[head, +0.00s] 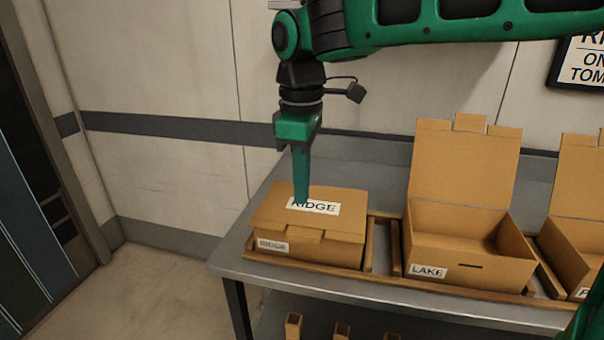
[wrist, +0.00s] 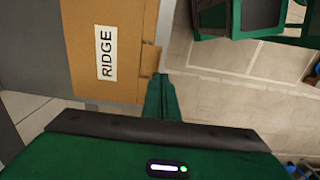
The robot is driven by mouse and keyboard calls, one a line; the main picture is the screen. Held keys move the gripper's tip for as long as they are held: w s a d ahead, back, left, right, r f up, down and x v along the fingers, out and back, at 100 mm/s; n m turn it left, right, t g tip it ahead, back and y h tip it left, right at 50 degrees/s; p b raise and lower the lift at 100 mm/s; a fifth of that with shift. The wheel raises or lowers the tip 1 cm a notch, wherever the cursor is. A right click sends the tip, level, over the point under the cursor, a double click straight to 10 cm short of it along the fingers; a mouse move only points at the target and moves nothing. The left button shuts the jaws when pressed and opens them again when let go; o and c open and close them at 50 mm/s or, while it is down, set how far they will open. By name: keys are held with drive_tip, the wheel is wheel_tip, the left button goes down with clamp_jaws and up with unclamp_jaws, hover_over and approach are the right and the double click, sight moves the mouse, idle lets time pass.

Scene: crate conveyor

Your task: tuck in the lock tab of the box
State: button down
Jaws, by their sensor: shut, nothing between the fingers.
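The RIDGE box (head: 335,250) stands at the left of the table with its lid (head: 266,211) down. Its lock tab (head: 297,234) sticks out at the middle of the lid's front edge, outside the front wall. The tab also shows in the wrist view (wrist: 149,61). My gripper (head: 302,200) is shut and empty, pointing down above the box, and hides part of the lid's label. In the wrist view the fingertips (wrist: 160,76) appear just off the lid's edge, close to the tab. I cannot tell whether they touch it. The slot is not visible.
The LAKE box (head: 470,245) stands open to the right, its lid upright. Another open box (head: 575,235) is beyond it. Wooden rails (head: 372,245) frame the boxes on the grey table (head: 232,262). A wall (head: 180,170) is behind. Floor to the left is free.

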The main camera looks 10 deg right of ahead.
sight(302, 240)
wheel_tip(302, 240, down, 9)
drive_tip(key=shift+r, duration=0.1)
drive_tip(key=shift+d, duration=0.1)
idle(0.4)
